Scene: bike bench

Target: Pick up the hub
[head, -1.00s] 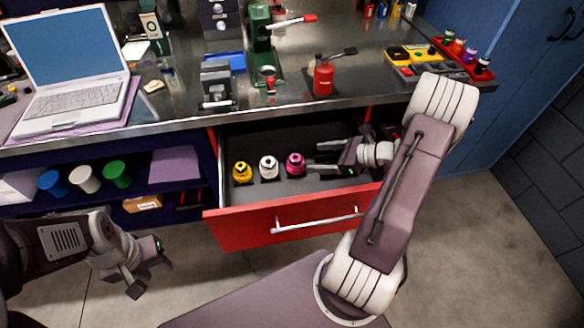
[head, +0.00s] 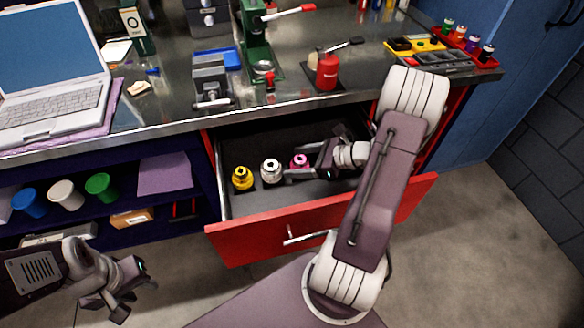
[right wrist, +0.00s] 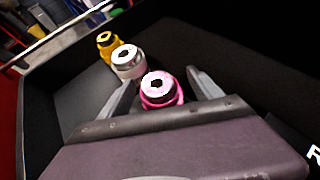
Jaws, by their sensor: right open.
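Three hubs stand in a row in the open red drawer (head: 320,217): a yellow hub (head: 242,178), a silver-white hub (head: 271,171) and a pink hub (head: 300,161). My right gripper (head: 302,170) is open at the pink hub, and hides part of it in the head view. In the right wrist view the pink hub (right wrist: 160,91) is between the two spread fingers, with a finger on each side; I cannot tell whether they touch it. The white hub (right wrist: 128,62) is just beyond the left finger. My left gripper (head: 135,300) is open and empty, low at the left.
The bench top (head: 180,105) runs above the drawer, with a laptop (head: 55,85), a vice (head: 211,80), a red can (head: 327,70) and a red tray (head: 470,52). Shelves with several cups (head: 65,194) stand left of the drawer.

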